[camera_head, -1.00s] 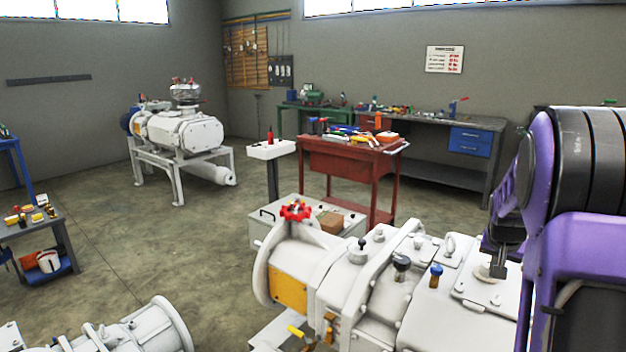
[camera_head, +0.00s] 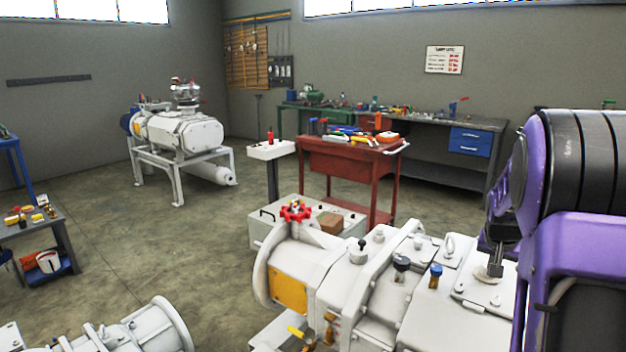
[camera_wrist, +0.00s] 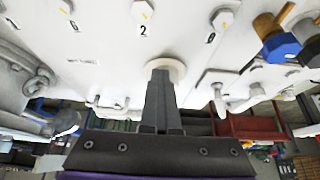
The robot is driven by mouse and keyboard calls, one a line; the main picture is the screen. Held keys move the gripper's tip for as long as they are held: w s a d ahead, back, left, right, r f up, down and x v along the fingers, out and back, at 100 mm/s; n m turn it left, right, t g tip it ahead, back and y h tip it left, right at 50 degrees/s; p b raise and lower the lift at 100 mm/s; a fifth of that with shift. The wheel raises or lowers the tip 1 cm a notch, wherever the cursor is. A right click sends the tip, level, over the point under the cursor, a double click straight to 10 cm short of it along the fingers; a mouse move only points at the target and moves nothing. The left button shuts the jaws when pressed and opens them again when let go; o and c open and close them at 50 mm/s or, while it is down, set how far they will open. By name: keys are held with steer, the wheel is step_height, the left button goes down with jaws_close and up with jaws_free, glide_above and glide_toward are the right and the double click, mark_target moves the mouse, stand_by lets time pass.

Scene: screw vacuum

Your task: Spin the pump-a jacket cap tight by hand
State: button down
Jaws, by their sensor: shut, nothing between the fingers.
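My gripper (camera_head: 495,271) is shut and empty, pointing down over the top of the white pump (camera_head: 420,318) in the foreground. In the wrist view, its closed fingertips (camera_wrist: 161,74) overlap a round pale disc (camera_wrist: 177,67) on the white pump surface. The fingers hide most of that disc, and I cannot tell whether they touch it. This disc may be the jacket cap, but no label confirms it. A blue cap on a brass stem (camera_head: 436,271) and a dark knob (camera_head: 402,264) stand left of my gripper in the head view. The blue cap also shows in the wrist view (camera_wrist: 281,47).
A lifting eye (camera_head: 450,246) and several bolts stand up from the pump near my gripper. A red handwheel (camera_head: 295,211) is at the pump's far end. A red tool cart (camera_head: 352,160) stands behind. The floor on the left is largely clear.

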steer(key=shift+w+a, duration=0.4)
steer(key=shift+a, duration=0.2)
steer(key=shift+w+a, duration=0.2)
steer(key=shift+w, duration=0.05)
steer(key=shift+w+r, duration=0.1)
steer(key=shift+a, duration=0.15)
steer(key=shift+s+a, duration=0.2)
steer(key=shift+s, duration=0.05)
step_height(320, 180, up, 6)
steer(key=p, duration=0.4)
stand_by(0.5)
